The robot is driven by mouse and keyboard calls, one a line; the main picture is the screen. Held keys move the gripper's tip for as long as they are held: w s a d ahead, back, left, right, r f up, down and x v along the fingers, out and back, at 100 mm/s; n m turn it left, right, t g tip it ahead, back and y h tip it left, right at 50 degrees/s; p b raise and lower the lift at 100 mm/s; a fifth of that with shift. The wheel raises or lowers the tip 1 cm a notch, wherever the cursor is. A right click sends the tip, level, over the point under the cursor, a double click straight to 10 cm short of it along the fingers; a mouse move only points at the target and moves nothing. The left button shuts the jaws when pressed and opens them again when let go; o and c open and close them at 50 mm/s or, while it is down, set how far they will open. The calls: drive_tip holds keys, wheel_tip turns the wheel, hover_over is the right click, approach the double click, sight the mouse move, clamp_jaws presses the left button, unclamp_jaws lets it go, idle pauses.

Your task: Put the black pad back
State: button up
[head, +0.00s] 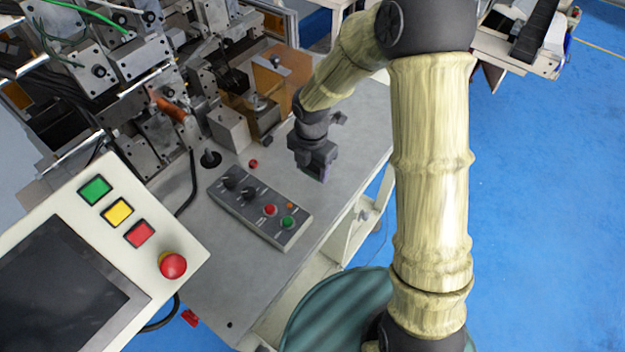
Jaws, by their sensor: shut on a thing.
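My gripper (318,172) hangs down over the right part of the grey worktable, in front of the machine. It is shut on a small dark thing at its fingertips, which I take to be the black pad (322,177). The fingers hide most of it, and its outline is hard to make out. I cannot tell from this view how far above the tabletop it is. A round black base with a short post (210,159) stands on the table left of my gripper, apart from it.
A grey control box (260,208) with knobs and buttons lies left of and nearer than my gripper. A small red thing (253,164) and a small dark piece (267,141) are on the table. The coil winder (170,105) fills the back left. Bare worktable (355,145) shows right of my gripper.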

sight(312, 188)
drive_tip(key=shift+f, duration=1.15)
drive_tip(key=shift+f+p, duration=0.3)
drive_tip(key=shift+f, duration=1.55)
drive_tip(key=shift+f, duration=0.2)
drive_tip(key=o, duration=1)
drive_tip(key=shift+c, duration=0.2)
drive_tip(key=shift+r, duration=0.1)
